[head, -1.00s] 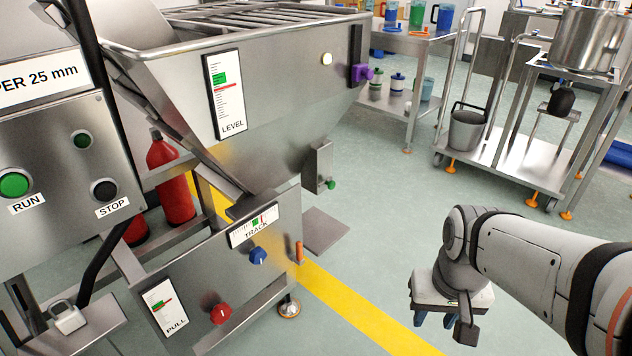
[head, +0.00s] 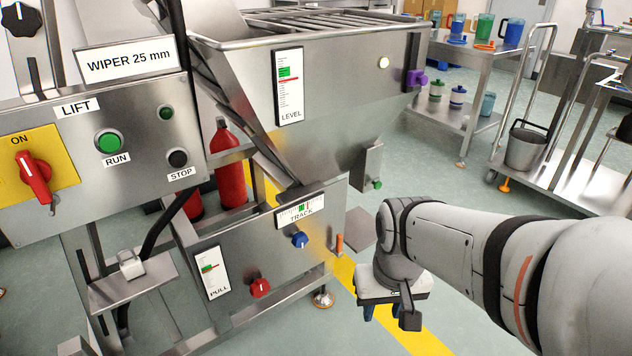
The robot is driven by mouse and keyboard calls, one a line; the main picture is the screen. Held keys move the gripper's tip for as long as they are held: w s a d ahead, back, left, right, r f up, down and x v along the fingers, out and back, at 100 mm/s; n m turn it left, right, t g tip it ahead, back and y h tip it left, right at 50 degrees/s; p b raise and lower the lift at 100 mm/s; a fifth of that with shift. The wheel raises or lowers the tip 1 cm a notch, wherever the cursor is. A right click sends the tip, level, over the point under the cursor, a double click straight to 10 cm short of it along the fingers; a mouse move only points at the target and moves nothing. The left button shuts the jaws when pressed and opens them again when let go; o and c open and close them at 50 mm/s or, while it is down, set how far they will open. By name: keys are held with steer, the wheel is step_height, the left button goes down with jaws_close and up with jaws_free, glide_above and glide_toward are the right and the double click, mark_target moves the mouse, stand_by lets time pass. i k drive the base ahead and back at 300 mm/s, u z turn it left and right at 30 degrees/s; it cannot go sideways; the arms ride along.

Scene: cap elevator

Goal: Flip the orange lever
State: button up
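The orange lever (head: 339,243) is a small upright handle at the right side of the low steel box that carries the TRACK gauge. My gripper (head: 383,311) hangs over the floor to the right of the lever and lower in the picture, its dark blue fingers pointing down. The fingers show apart with nothing between them. The gripper does not touch the lever. The lever's base is small and hard to make out.
The steel box has a blue knob (head: 300,240) and a red knob (head: 260,288). The hopper (head: 335,110) stands above it. The control panel (head: 140,140) is on the left. A cart (head: 565,180) stands at right.

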mark_target(338, 251)
steer(key=z, duration=0.05)
steer(key=i, duration=1)
steer(key=u, duration=0.05)
